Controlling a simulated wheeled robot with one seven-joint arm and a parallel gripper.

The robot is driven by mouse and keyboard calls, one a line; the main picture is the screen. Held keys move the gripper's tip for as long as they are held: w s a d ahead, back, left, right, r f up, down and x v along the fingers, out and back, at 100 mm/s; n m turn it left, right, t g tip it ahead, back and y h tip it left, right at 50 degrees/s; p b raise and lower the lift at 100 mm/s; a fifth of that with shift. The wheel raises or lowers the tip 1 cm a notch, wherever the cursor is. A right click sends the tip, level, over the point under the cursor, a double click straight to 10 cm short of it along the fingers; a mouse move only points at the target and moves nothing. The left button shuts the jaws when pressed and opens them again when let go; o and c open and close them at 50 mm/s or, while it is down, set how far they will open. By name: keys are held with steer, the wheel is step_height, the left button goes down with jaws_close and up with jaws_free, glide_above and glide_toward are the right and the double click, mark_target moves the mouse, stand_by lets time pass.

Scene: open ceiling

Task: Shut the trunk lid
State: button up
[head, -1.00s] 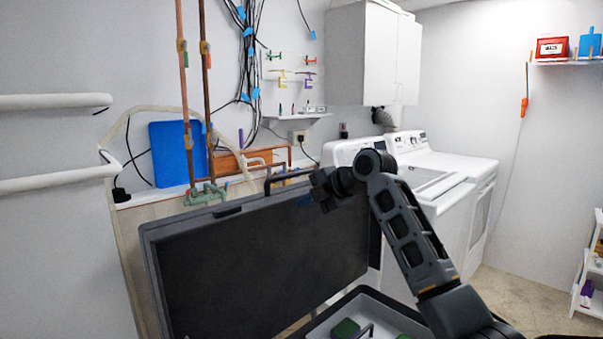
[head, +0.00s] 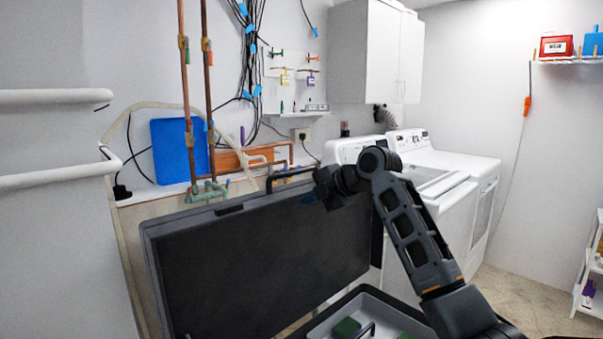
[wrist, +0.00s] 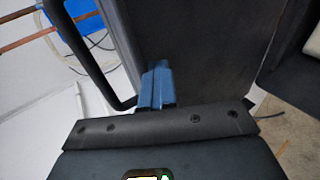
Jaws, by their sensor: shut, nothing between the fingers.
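The trunk lid (head: 260,265) stands open and near upright, its dark inner face toward the head camera. A black handle bar (head: 288,173) shows at its top edge. The grey trunk base (head: 318,327) is partly in view at the bottom. My gripper (head: 308,199) is at the lid's upper right part, its blue fingers together and empty. In the wrist view the fingers (wrist: 157,82) lie over the dark lid panel (wrist: 205,45), with the bar (wrist: 85,55) to their left. I cannot tell whether they touch the lid.
Green items (head: 346,328) lie inside the trunk base. Behind the lid are copper pipes (head: 206,90) and a blue panel (head: 178,150) by the wall. White laundry machines (head: 450,170) stand to the right, with open floor (head: 520,300) in front.

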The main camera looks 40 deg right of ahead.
steer(key=o, duration=0.3)
steer(key=shift+s+f, duration=0.25)
steer(key=shift+f, duration=0.2)
steer(key=s+r+p, duration=0.1)
steer(key=s, duration=0.5)
steer(key=shift+s+d+r, duration=0.3)
steer(key=shift+s+r, duration=0.05)
steer(key=shift+s, duration=0.05)
steer(key=shift+f, duration=0.1)
steer(key=b+v, duration=0.1)
steer(key=v, duration=0.7)
steer(key=shift+w, duration=0.1)
steer(key=shift+c, duration=0.2)
